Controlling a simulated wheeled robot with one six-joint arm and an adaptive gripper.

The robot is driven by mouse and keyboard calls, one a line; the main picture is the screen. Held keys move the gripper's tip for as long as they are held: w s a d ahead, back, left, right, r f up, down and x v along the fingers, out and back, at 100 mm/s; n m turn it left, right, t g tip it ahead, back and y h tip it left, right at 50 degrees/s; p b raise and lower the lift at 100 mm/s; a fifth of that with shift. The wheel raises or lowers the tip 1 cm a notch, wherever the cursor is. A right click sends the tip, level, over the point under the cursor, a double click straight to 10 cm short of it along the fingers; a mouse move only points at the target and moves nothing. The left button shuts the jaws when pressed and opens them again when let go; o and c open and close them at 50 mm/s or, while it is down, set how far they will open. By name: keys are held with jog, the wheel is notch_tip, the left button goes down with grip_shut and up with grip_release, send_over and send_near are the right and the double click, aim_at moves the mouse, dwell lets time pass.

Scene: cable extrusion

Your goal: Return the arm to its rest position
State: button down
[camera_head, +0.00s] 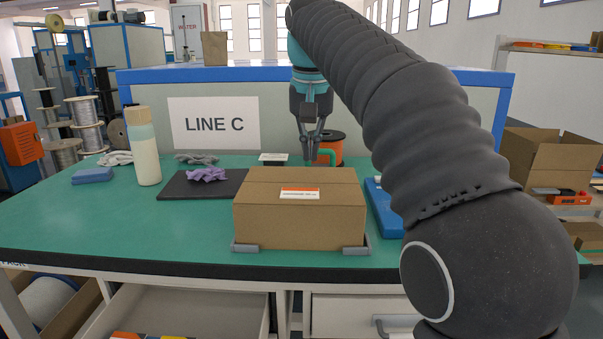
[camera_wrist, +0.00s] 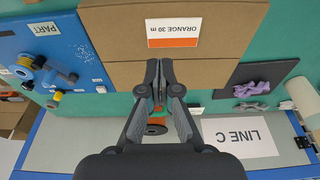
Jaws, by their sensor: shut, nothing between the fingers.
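My arm reaches from the right foreground over the green bench. My gripper (camera_head: 311,160) points down over the bench behind a closed cardboard box (camera_head: 300,212), and its fingertips look close to the box's far edge. In the wrist view my gripper (camera_wrist: 160,66) has its fingers together, with nothing between them. The box (camera_wrist: 195,73) there carries a label reading "ORANGE 30 m". An orange spool (camera_head: 332,147) stands behind the box beside the fingers. It is mostly hidden behind the fingers in the wrist view.
A dark mat (camera_head: 175,186) with a purple glove (camera_head: 207,174), a white bottle (camera_head: 143,150) and a blue block (camera_head: 92,175) are at left. A "LINE C" sign (camera_head: 214,124) is on the back panel. An open drawer (camera_head: 180,312) is below.

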jog(key=s+d+f+t, duration=0.1)
jog(key=s+d+f, duration=0.6)
jog(key=s+f, duration=0.5)
jog(key=s+d+f+t, duration=0.2)
jog(key=s+d+f, duration=0.5)
jog(key=s+f, duration=0.6)
jog(key=shift+s+d, duration=0.2)
jog(key=shift+s, duration=0.55)
